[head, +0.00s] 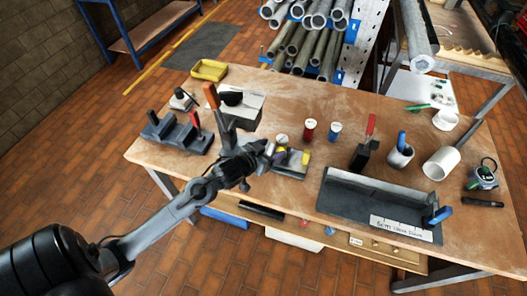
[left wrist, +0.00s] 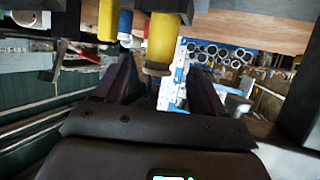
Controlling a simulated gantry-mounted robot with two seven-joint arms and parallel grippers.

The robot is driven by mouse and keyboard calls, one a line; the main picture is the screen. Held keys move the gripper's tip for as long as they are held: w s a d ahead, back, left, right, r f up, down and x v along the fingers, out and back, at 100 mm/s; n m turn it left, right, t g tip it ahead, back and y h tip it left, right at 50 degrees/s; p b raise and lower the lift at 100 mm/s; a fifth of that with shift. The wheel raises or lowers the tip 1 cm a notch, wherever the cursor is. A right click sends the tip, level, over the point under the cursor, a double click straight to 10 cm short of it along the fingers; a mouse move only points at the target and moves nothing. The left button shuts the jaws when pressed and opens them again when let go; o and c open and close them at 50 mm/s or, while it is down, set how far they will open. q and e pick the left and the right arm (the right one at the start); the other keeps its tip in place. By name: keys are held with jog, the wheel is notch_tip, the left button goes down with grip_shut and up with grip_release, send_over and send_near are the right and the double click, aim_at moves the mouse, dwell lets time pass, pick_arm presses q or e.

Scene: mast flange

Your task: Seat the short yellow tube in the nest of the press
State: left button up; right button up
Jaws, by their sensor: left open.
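My left gripper (head: 268,153) is open and empty, reaching in over the table beside a small dark holder (head: 291,172). Yellow pieces show at this holder, one upright at its right side (head: 305,158). In the left wrist view, a yellow tube (left wrist: 162,42) with a tan end shows between and beyond the open fingers (left wrist: 163,85). A second yellow piece (left wrist: 107,20) is to its left. I cannot tell which is the short tube. A dark device with a red lever (head: 366,147) may be the press; its nest is not clear. My right gripper is not in view.
Red (head: 309,130) and blue (head: 334,131) small containers stand behind the holder. A dark tray (head: 350,200) lies to the right. A dark fixture (head: 178,133) and an orange-handled tool (head: 212,97) are left of my gripper.

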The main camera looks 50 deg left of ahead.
pick_arm(q)
jog(key=s+d+f+m+g, duration=0.1)
jog(key=s+d+f+g, duration=0.1)
jog(key=s, duration=0.6)
jog(key=s+d+f+m+g+h, duration=0.1)
jog(key=s+d+f+g, duration=0.2)
jog(key=s+d, duration=0.4)
jog(key=s+d+f+m+g, duration=0.1)
jog(key=s+d+g, duration=0.3)
jog(key=s, duration=0.5)
jog(key=shift+s+d+f+g, duration=0.2)
jog(key=shift+s+f+g, duration=0.15)
jog(key=shift+f, duration=0.3)
jog(key=shift+w, duration=0.1)
notch_tip(320, 180, up, 30)
jog(key=p, duration=3)
jog(key=shift+f, duration=0.2)
